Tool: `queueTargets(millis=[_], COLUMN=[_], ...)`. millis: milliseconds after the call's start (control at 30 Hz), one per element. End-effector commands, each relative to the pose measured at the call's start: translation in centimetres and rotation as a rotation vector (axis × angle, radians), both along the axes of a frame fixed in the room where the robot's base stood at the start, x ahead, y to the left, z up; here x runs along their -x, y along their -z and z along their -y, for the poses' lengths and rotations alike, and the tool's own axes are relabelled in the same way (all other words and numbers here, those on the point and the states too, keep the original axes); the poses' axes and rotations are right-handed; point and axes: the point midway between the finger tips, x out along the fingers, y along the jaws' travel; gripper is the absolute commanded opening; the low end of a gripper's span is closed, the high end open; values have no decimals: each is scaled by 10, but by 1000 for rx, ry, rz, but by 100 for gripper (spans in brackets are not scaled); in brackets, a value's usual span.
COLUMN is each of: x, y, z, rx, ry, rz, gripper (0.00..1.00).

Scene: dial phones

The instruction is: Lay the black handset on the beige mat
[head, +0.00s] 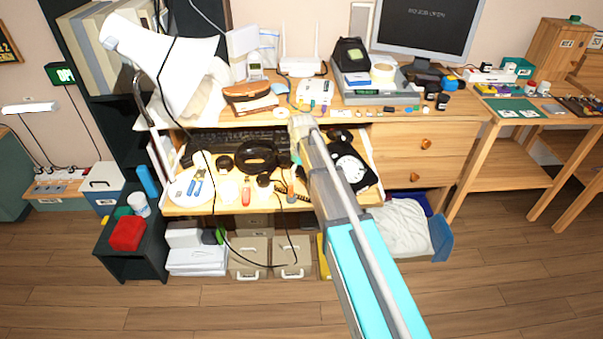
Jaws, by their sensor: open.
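A black dial phone (350,170) with a white dial sits on the right of the pulled-out desk shelf, partly behind my arm. A small dark shape (340,136) lies just behind it; I cannot tell whether this is the black handset. I cannot make out a beige mat; my arm hides part of the shelf. My gripper (295,152) is at the far end of my arm, over the shelf and left of the phone. It is open, but its fingers are small and mostly hidden. I see nothing held in it.
A monitor (425,28) and a router (300,66) stand on the desktop above. The front floor is clear.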

Motion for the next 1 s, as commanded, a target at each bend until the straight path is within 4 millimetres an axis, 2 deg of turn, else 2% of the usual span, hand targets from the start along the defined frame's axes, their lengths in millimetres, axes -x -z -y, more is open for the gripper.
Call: queueTargets(millis=[1000], x=[0], y=[-86], z=[0], rx=[0], ry=[0], rz=[0], gripper=[78])
